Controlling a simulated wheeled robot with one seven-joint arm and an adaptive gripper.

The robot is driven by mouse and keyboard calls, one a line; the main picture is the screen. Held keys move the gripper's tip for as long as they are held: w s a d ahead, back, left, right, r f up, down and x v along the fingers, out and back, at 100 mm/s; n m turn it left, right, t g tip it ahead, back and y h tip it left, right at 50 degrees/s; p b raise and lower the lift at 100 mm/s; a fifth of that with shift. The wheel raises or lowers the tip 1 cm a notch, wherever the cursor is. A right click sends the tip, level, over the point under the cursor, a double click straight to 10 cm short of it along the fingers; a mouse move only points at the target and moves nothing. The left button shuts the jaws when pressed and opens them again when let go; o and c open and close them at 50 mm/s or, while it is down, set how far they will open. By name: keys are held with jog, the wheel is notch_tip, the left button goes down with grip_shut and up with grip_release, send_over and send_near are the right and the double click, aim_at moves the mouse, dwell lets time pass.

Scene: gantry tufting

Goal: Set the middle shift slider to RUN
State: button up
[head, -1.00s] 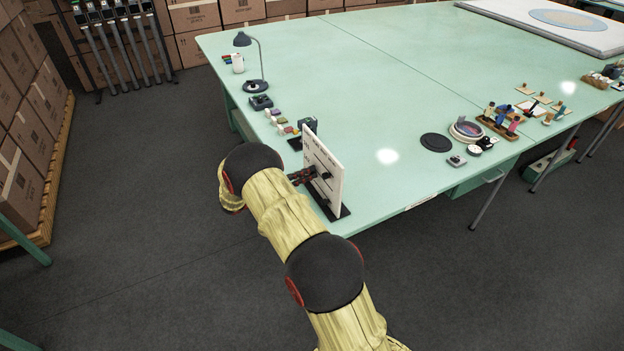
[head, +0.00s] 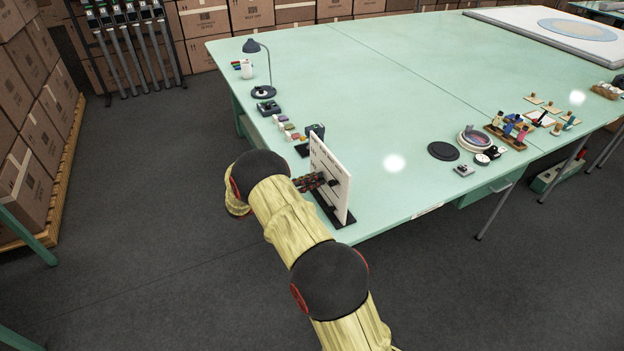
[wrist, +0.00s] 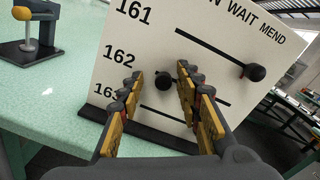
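The white board (wrist: 130,40) stands upright in a dark base, with rows marked 161, 162 and 163. It also shows at the table's near edge in the head view (head: 322,165). The middle slider's black knob (wrist: 164,81) sits near the left end of the 162 slot. The top slider's knob (wrist: 255,72) is at the right end of its slot, toward MEND. The bottom knob is hidden. WAIT and MEND are readable; the leftmost heading is cut to its last letter. My gripper (wrist: 158,78) is open, its fingers on either side of the middle knob with gaps visible.
A dark stand with an orange knob (wrist: 22,14) is left of the board in the wrist view. A lamp (head: 263,75) and small blocks (head: 288,128) stand behind the board. The middle of the green table (head: 370,110) is clear.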

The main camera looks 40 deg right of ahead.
jog(key=w+a, duration=0.2)
jog(key=a, duration=0.9)
jog(key=shift+w+a, duration=0.2)
jog(key=shift+a, duration=0.15)
jog(key=s+a+f+m+y, duration=0.1)
jog(key=s+f+m+y, duration=0.3)
jog(key=f, duration=0.4)
jog(key=s+a+r+m+g+y, duration=0.1)
jog(key=s+a+m+g+y, duration=0.15)
jog(key=s+a+m, duration=0.4)
jog(key=s+a+r+m+t+y, duration=0.3)
jog(key=s+a+r, duration=0.2)
jog(key=s+r, duration=0.2)
jog(key=s+a+r+m+t+y, duration=0.4)
jog(key=s+r, duration=0.4)
jog(key=r, duration=0.4)
jog(key=s+a+r+m+t+y, duration=0.3)
jog(key=s+a+r+t+y, duration=0.1)
jog(key=s+r, duration=0.4)
notch_tip(320, 180, up, 2)
jog(key=shift+s+a+r+m, duration=0.15)
jog(key=shift+a+m, duration=0.2)
jog(key=shift+a, duration=0.55)
